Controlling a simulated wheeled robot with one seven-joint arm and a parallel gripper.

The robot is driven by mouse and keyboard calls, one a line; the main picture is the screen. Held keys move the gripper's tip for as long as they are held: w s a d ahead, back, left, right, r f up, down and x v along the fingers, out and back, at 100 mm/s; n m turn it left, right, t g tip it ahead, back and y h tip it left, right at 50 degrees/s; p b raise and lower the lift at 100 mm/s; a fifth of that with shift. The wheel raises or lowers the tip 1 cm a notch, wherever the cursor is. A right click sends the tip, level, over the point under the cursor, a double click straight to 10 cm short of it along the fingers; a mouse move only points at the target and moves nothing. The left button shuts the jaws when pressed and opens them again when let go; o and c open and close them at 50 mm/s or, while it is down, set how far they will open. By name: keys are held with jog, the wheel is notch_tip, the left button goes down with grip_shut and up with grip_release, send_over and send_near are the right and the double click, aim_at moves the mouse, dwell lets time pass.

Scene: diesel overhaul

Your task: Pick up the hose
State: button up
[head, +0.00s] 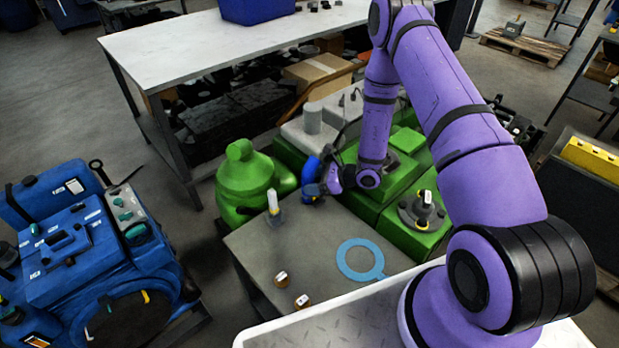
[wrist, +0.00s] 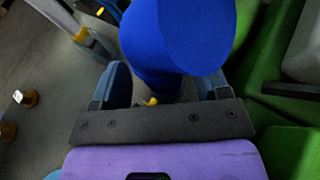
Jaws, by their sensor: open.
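The hose is a thick, smooth blue piece (head: 312,168). It stands at the far edge of the grey table, beside the green engine. In the wrist view the blue hose (wrist: 182,38) fills the top middle, and its lower end reaches between the two fingers. My gripper (head: 318,189) is right at the hose in the head view, partly hiding it. In the wrist view my gripper (wrist: 164,88) is open, with one blue finger on each side of the hose. I cannot tell whether either finger touches it.
The green engine (head: 395,180) is close on the right and behind. The grey table (head: 290,245) holds a blue ring gasket (head: 358,260), a white-topped bottle-like part (head: 273,205) and two small brown parts (head: 302,301). A blue engine (head: 85,255) stands at left.

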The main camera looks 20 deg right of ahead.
jog(key=shift+w+a+f, duration=0.25)
jog(key=shift+w+a, duration=0.05)
jog(key=shift+a, duration=0.2)
jog(key=shift+c, duration=0.4)
jog(key=c, duration=1.1)
jog(key=shift+r, duration=0.15)
